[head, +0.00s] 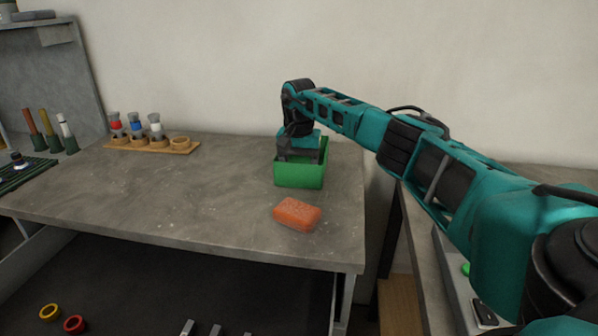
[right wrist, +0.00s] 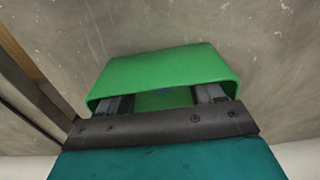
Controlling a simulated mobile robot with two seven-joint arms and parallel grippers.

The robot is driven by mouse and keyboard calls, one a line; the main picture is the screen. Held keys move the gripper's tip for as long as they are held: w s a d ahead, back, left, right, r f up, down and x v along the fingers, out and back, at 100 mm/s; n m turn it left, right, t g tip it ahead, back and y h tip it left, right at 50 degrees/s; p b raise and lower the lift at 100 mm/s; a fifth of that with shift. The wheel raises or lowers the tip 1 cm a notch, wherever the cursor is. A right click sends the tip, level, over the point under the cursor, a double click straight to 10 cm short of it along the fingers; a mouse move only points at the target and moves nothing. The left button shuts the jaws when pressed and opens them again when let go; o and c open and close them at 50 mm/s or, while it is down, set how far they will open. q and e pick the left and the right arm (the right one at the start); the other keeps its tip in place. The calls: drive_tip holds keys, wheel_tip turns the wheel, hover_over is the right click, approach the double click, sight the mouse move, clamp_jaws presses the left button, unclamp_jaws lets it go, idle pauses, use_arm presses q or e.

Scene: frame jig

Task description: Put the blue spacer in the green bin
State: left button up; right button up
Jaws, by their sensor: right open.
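The green bin (head: 299,176) stands near the right end of the grey table in the head view. It also fills the middle of the right wrist view (right wrist: 165,68). My right gripper (head: 300,152) reaches down into the bin's opening. In the right wrist view its two fingers (right wrist: 163,98) are spread apart inside the bin. My left gripper is not in view.
An orange sponge-like block (head: 297,213) lies in front of the bin. A wooden rack (head: 185,146) with several capped pieces stands at the back left. A yellow ring (head: 49,312) and a red ring (head: 74,324) lie on the dark lower surface. The table's middle is clear.

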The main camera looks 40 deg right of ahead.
wheel_tip(320, 180, up, 12)
drive_tip(key=p, duration=0.2)
drive_tip(key=shift+r, duration=0.15)
idle(0.7)
